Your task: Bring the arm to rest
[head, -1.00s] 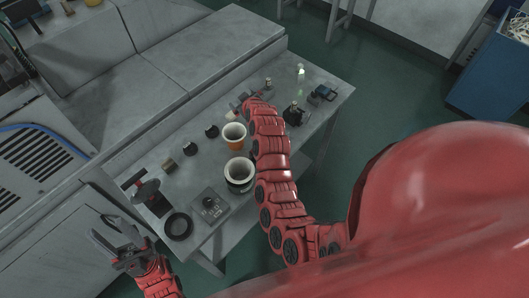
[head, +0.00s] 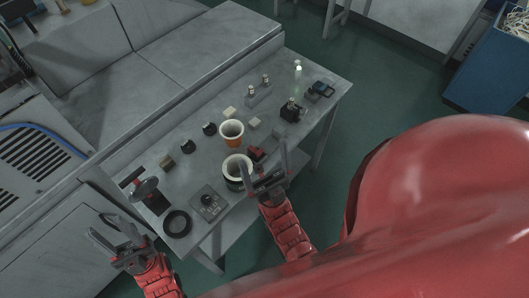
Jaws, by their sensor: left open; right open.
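My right gripper (head: 262,162) is open and empty, at the front edge of the grey table. Its fingers point toward the back of the table, to the right of a white cup in a dark holder (head: 237,168). From this view I cannot tell whether a finger touches that cup. An orange cup with a white rim (head: 232,133) stands just behind it. My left gripper (head: 117,228) is open and empty, off the table's left end, with its fingers pointing up and left.
The grey table (head: 215,165) carries a black ring (head: 177,223), a control box with a knob (head: 208,203), a dark stamp-like tool (head: 146,188) and a small rack with bottles (head: 258,94). A black device (head: 292,110) stands toward the right end. Green floor (head: 390,110) lies open to the right.

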